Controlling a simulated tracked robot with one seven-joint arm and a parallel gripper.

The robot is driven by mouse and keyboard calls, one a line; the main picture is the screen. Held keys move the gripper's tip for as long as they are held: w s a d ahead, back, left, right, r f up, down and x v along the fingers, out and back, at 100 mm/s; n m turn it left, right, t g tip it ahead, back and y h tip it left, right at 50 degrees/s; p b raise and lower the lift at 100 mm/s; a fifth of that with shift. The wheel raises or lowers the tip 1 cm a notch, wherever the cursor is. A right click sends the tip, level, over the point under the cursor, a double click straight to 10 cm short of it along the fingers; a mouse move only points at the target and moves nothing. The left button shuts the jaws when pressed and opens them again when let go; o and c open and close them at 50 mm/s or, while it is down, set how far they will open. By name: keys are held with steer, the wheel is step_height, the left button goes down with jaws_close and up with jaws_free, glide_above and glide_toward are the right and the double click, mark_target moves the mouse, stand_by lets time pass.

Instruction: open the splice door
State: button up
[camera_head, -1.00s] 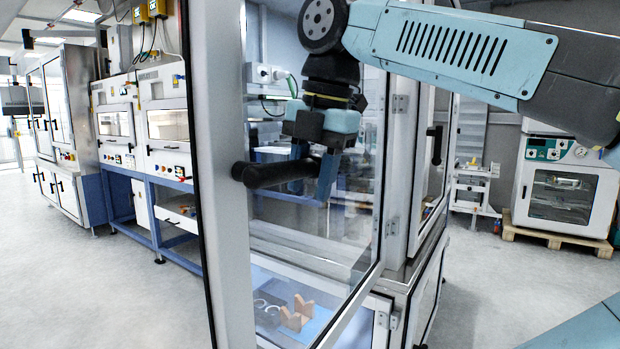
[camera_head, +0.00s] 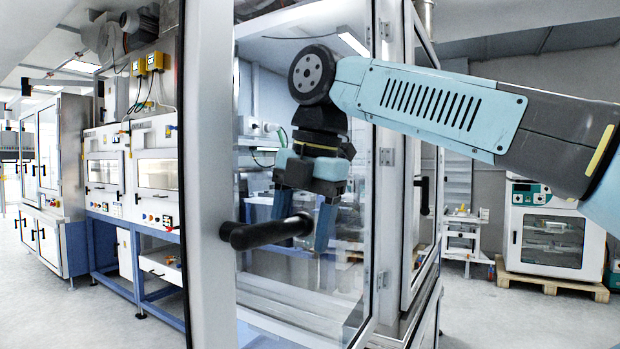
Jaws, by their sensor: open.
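The splice door is a tall glass pane in a white frame (camera_head: 208,180), hinged on its right side by metal hinges (camera_head: 387,157). It appears to stand swung out from the cabinet, its free edge nearest me at left. A thick black bar handle (camera_head: 268,231) projects from that free edge. My gripper (camera_head: 303,232) is open and points down at the handle. The handle hides the lower part of its left finger, and the right finger hangs just beyond the handle's end. I cannot tell whether either finger touches the handle.
A second cabinet face with a black handle (camera_head: 424,195) adjoins at right. A white oven (camera_head: 545,232) stands on a wooden pallet (camera_head: 550,279) at far right. White machines on a blue frame (camera_head: 120,245) line the left. The floor at left is clear.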

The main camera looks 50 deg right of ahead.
step_height(320, 180, up, 12)
steer(key=s, duration=0.2)
steer(key=shift+s+d, duration=0.15)
steer(key=shift+d, duration=0.1)
stand_by(0.5)
